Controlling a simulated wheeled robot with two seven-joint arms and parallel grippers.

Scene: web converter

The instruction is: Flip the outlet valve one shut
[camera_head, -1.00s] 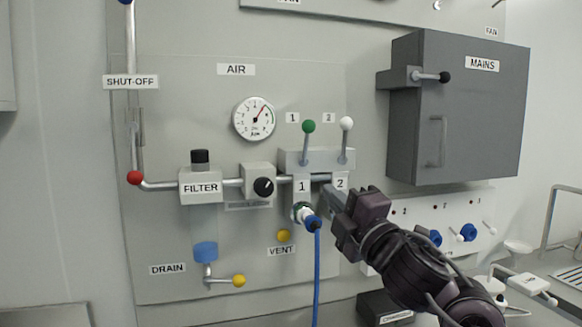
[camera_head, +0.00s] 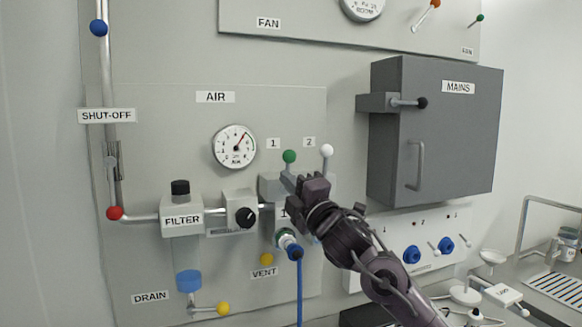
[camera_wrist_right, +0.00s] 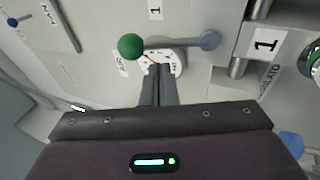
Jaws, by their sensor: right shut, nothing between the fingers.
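Outlet valve one has a lever with a green ball knob (camera_head: 289,156), under the label 1, and it points upward. In the right wrist view the green ball (camera_wrist_right: 130,46) and its grey lever (camera_wrist_right: 185,41) lie across the picture just beyond the fingertips. My right gripper (camera_head: 288,181) is shut and empty, in front of the valve block close to this lever. Its two fingers (camera_wrist_right: 158,72) are together in the wrist view; I cannot tell whether they touch the lever. My left gripper is not in view.
The white-knobbed lever of outlet two (camera_head: 327,151) stands upright just right. Below are a blue-capped hose fitting (camera_head: 294,252) and the yellow vent knob (camera_head: 266,259). The gauge (camera_head: 235,146) and regulator knob (camera_head: 245,217) are left, the grey mains box (camera_head: 437,130) right.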

